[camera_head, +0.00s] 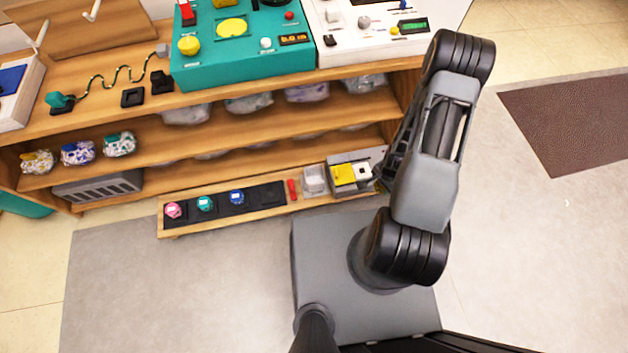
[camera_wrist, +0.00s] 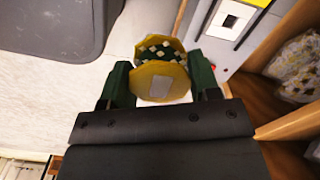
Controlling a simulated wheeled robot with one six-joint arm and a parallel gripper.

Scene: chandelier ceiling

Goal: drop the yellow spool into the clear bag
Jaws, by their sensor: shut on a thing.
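My gripper (camera_wrist: 160,84) is shut on the yellow spool (camera_wrist: 152,72) in the wrist view. The spool has yellow end discs, a pale square label on the near disc and a dark green and cream checked middle. In the head view my arm covers most of the gripper, and I cannot make out the spool there. A pale patch shows just beneath the spool in the wrist view.
A grey and white box with a yellow block (camera_head: 344,173) stands at the low bench's right end. Several spools, including a pink one (camera_head: 174,210), sit on a black strip. Filled clear bags (camera_head: 307,92) lie on the shelves. Floor is free at the right.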

